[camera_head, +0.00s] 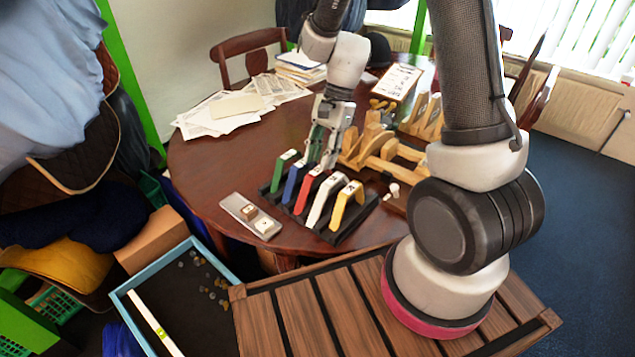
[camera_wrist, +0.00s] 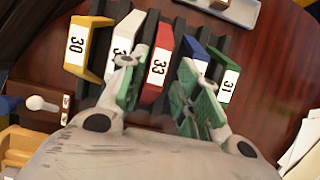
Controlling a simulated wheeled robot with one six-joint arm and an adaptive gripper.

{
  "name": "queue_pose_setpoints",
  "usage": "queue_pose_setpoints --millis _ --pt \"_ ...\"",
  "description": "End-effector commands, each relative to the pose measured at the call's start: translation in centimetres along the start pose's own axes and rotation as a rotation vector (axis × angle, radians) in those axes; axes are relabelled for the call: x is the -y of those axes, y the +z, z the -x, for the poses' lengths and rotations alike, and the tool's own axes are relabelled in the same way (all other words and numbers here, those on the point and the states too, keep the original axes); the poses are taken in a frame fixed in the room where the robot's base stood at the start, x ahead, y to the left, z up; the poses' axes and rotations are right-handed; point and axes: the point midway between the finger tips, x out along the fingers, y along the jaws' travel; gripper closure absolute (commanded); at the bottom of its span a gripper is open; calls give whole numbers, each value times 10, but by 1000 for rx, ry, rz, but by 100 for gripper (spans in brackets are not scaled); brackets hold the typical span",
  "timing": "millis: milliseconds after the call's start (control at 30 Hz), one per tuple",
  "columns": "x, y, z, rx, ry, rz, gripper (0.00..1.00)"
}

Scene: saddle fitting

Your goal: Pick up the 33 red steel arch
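The red steel arch labelled 33 (camera_wrist: 158,62) stands in the black rack (camera_head: 345,236), between the white arch (camera_head: 325,199) and the blue arch (camera_head: 297,178). It also shows in the head view (camera_head: 307,187). My gripper (camera_wrist: 160,88) is open. In the wrist view its two green-padded fingers lie either side of the near end of the red arch, the left one overlapping the white arch and the right one near the blue arch. I cannot tell whether either finger touches. In the head view my gripper (camera_head: 321,150) is over the rack's back end.
A yellow arch labelled 30 (camera_wrist: 88,47) and a green arch labelled 31 (camera_wrist: 228,85) stand in the outer slots. Wooden stands (camera_head: 380,150) are close to the right. A grey tray (camera_head: 250,215) lies left of the rack. Papers (camera_head: 232,107) cover the back left tabletop.

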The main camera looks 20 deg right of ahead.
Motion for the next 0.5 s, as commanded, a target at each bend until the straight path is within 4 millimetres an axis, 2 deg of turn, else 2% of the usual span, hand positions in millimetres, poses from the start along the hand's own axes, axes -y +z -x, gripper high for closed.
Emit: queue_pose_setpoints --millis 100,233,500 --pt "-2 -1 -20 2 5 -1 68" --pt "-2 -1 -38 1 3 1 68" --pt "-1 -1 -44 0 0 2 68"
